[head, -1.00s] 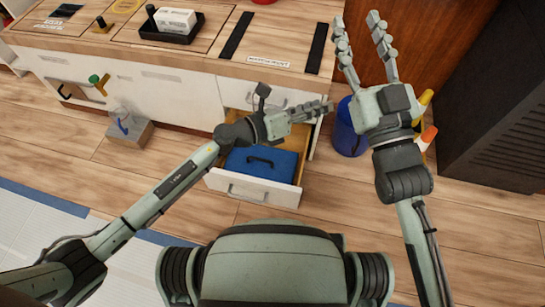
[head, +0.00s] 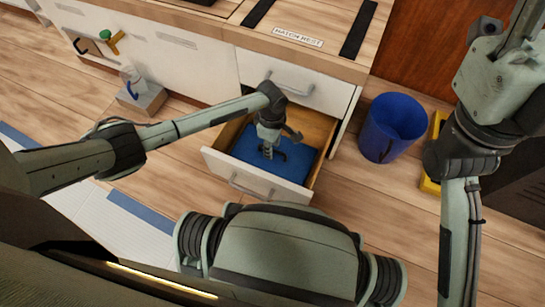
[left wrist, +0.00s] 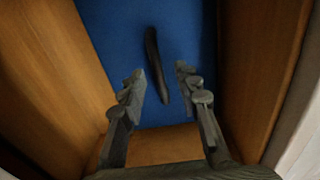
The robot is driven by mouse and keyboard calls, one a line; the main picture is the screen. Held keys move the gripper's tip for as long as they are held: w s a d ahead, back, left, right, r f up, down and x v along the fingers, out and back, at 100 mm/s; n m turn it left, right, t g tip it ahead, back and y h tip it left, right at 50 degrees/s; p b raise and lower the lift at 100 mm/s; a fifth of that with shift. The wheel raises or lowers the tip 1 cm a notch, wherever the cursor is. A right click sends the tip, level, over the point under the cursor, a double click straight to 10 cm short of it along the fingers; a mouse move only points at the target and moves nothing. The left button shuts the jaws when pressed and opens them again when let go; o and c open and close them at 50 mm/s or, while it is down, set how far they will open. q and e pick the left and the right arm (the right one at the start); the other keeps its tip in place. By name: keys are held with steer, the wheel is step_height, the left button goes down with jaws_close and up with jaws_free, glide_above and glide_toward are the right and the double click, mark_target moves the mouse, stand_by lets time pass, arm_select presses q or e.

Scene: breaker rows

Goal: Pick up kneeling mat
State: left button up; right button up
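The blue kneeling mat (head: 246,147) lies flat in the open lower drawer (head: 226,174). In the left wrist view the mat (left wrist: 195,30) fills the drawer floor between wooden walls, and its dark handle (left wrist: 155,65) stands out near the middle. My left gripper (head: 268,150) points down into the drawer over the mat. In the left wrist view its fingers (left wrist: 157,88) are spread, with the near end of the handle between them and nothing gripped. My right gripper is cut off at the upper right of the head view; its fingertips are out of frame.
A blue bin (head: 392,127) stands on the floor right of the cabinet, with a yellow object (head: 431,183) beside it. A closed drawer (head: 290,78) sits above the open one. The counter (head: 310,25) overhangs behind. A grey block (head: 142,98) is on the floor at left.

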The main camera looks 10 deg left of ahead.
arm_select(q)
step_height(320, 180, down, 2)
steer(key=shift+f, duration=0.1)
jaws_close()
steer(key=shift+r, duration=0.2)
stand_by(0.3)
